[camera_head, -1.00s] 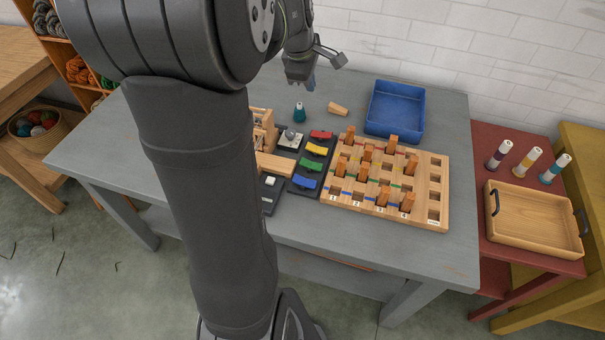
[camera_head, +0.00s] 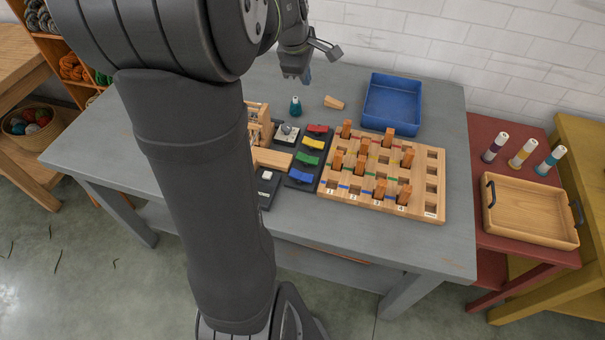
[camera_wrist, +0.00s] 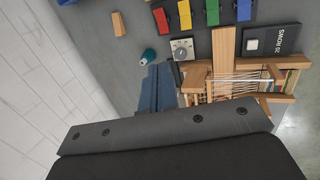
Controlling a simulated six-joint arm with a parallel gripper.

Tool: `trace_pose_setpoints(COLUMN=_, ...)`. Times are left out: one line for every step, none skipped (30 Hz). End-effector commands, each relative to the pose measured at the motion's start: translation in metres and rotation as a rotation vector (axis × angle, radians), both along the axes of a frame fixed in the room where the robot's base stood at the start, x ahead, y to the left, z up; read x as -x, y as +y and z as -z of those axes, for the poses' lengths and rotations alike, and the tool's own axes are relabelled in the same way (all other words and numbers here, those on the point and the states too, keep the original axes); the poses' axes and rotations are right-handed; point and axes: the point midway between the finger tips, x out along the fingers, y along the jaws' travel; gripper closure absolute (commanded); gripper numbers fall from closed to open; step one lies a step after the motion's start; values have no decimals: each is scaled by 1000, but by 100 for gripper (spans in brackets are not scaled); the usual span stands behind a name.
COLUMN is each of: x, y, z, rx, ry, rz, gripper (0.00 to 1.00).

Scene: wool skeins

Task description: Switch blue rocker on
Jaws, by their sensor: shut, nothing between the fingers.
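The blue rocker (camera_head: 300,176) is the nearest of a column of coloured rockers on a dark panel, in front of the green rocker (camera_head: 307,159). In the wrist view the blue rocker (camera_wrist: 243,10) is at the top edge, partly cut off. Which way it is tilted is too small to tell. My gripper (camera_head: 307,76) is above the far part of the table, behind the rockers and well apart from them. Its blue fingers (camera_wrist: 158,86) show in the wrist view, shut and empty.
A yellow rocker (camera_head: 313,143) and a red rocker (camera_head: 317,128) lie behind the green one. A wooden loom (camera_wrist: 235,85), a dial (camera_wrist: 182,49) and a teal bottle (camera_head: 295,106) stand close by. The pegboard (camera_head: 433,209) and blue tray (camera_head: 392,104) are to the right.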

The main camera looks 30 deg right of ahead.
Motion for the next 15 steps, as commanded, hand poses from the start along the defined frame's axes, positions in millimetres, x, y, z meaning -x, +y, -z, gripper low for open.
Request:
trace_pose_setpoints(x=0, y=0, z=0, rx=0, ry=0, rz=0, gripper=100)
trace_pose_setpoints(x=0, y=0, z=0, rx=-1, ry=0, rz=3, gripper=100)
trace_pose_setpoints(x=1, y=0, z=1, rx=-6, ry=-2, rz=11, gripper=100)
trace_pose_setpoints(x=3, y=0, z=2, rx=-13, ry=-3, rz=23, gripper=100)
trace_pose_setpoints(x=5, y=0, z=4, rx=-24, ry=-7, rz=41, gripper=100)
trace_pose_setpoints(x=8, y=0, z=8, rx=-42, ry=-11, rz=76, gripper=100)
trace_pose_setpoints(x=12, y=0, z=11, rx=-63, ry=-18, rz=111, gripper=100)
trace_pose_setpoints(x=16, y=0, z=15, rx=-85, ry=-24, rz=154, gripper=100)
trace_pose_setpoints(x=23, y=1, z=21, rx=-123, ry=-34, rz=223, gripper=100)
trace_pose_setpoints(x=28, y=2, z=26, rx=-154, ry=-42, rz=282, gripper=100)
trace_pose_setpoints(x=34, y=3, z=31, rx=-188, ry=-50, rz=347, gripper=100)
trace_pose_setpoints(x=42, y=4, z=38, rx=-237, ry=-62, rz=441, gripper=100)
trace_pose_setpoints(x=49, y=6, z=44, rx=-275, ry=-68, rz=517, gripper=100)
trace_pose_setpoints(x=55, y=8, z=49, rx=-313, ry=-76, rz=593, gripper=100)
trace_pose_setpoints(x=63, y=10, z=55, rx=-362, ry=-85, rz=695, gripper=100)
